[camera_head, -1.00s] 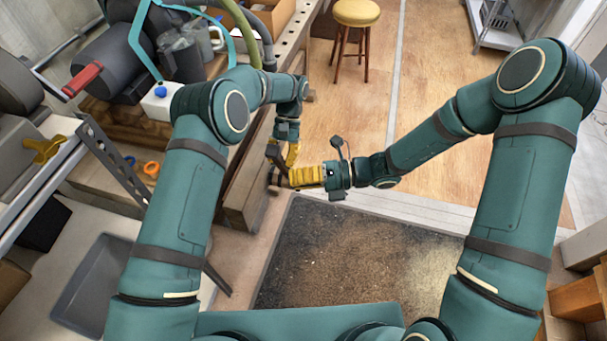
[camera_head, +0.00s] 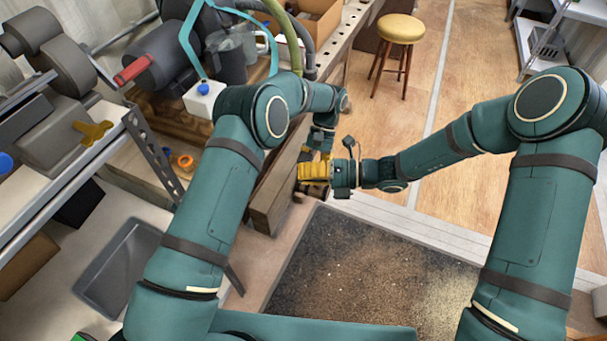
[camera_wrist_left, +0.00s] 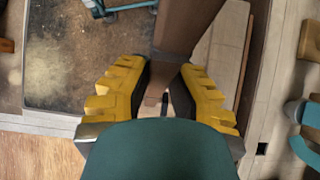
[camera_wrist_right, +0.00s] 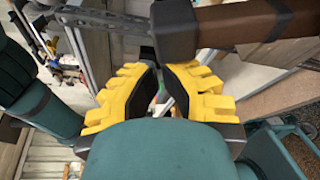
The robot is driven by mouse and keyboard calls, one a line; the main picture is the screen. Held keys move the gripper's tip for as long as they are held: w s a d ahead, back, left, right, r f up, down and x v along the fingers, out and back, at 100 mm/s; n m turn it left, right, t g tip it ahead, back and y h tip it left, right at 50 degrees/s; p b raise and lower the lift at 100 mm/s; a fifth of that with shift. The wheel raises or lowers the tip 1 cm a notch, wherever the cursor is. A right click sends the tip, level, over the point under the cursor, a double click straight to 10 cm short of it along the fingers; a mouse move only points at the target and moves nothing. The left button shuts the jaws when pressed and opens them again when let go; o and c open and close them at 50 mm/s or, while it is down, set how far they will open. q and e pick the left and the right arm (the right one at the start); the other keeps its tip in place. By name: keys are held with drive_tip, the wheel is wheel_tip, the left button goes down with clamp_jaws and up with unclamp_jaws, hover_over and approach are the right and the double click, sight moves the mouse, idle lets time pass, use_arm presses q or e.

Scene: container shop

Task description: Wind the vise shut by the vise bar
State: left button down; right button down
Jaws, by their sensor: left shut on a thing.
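The vise is at the side of the wooden bench. Its brown wooden jaw (camera_head: 266,205) shows just left of my grippers, and a brown wooden part (camera_wrist_left: 185,30) runs through the left wrist view. The thin dark vise bar (camera_wrist_left: 165,103) shows between the fingers of my left gripper (camera_wrist_left: 165,72), which is shut on it. In the head view that gripper is mostly hidden behind my right one. My right gripper (camera_head: 312,172) is at the vise. In the right wrist view its fingertips (camera_wrist_right: 162,70) are close together below a dark hub (camera_wrist_right: 175,30); whether they touch anything is unclear.
A speckled dark mat (camera_head: 370,265) lies on the floor in front of the vise. A yellow-topped stool (camera_head: 400,28) stands beyond it. The wooden floor at right is clear.

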use_arm(q)
drive_tip(key=shift+s+d+f, duration=0.15)
drive_tip(key=shift+d+f, duration=0.05)
drive_tip(key=shift+d, duration=0.15)
use_arm(e)
drive_tip(key=shift+w+d+r, duration=0.2)
drive_tip(key=shift+w+r, duration=0.05)
drive_tip(key=shift+w, duration=0.3)
drive_tip(key=shift+w+d+r, duration=0.15)
drive_tip(key=shift+w+r, duration=0.05)
drive_tip(key=shift+w, duration=0.3)
use_arm(q)
drive_tip(key=c, duration=0.8)
unclamp_jaws()
drive_tip(key=shift+r, duration=0.1)
use_arm(e)
drive_tip(key=shift+s+d, duration=0.1)
drive_tip(key=shift+d, duration=0.05)
use_arm(q)
drive_tip(key=shift+a+r, duration=0.1)
